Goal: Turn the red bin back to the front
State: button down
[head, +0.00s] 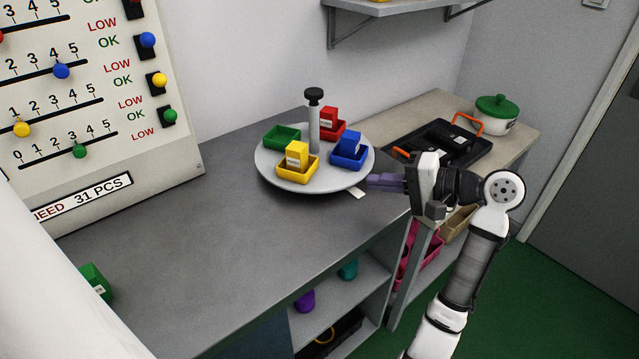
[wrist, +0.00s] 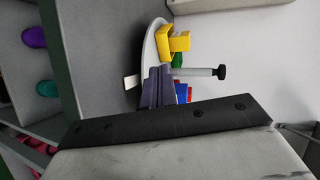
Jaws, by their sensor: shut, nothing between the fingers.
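The red bin (head: 338,134) sits at the back right of a round grey turntable (head: 268,172), partly behind the central post (head: 314,120), with a red block (head: 328,118) in it. The yellow bin (head: 297,176) is at the front, the blue bin (head: 347,163) at the right and the green bin (head: 281,141) at the left. My gripper (head: 372,182) is shut and empty at the turntable's right front rim, close to the blue bin; I cannot tell whether it touches.
A white tag (head: 358,193) lies at the turntable's front right. A black case (head: 443,143) and a green-lidded pot (head: 497,115) stand on the counter behind my arm. A green block (head: 96,281) lies front left. The counter's left middle is clear. A shelf (head: 385,10) hangs above.

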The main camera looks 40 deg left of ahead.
aim_at(306, 182)
jog(key=shift+s+d+f+g, duration=0.15)
jog(key=shift+d+f+g, duration=0.15)
jog(key=shift+d, duration=0.3)
jog(key=shift+s, duration=0.1)
jog(key=p+x, duration=0.1)
jog(key=x, duration=0.3)
jog(key=p+x, duration=0.1)
jog(key=x, duration=0.4)
jog(key=p+x, duration=0.1)
jog(key=x, duration=0.3)
jog(key=shift+s+a+r, duration=0.15)
jog(key=shift+a+r, duration=0.2)
jog(key=shift+a, duration=0.05)
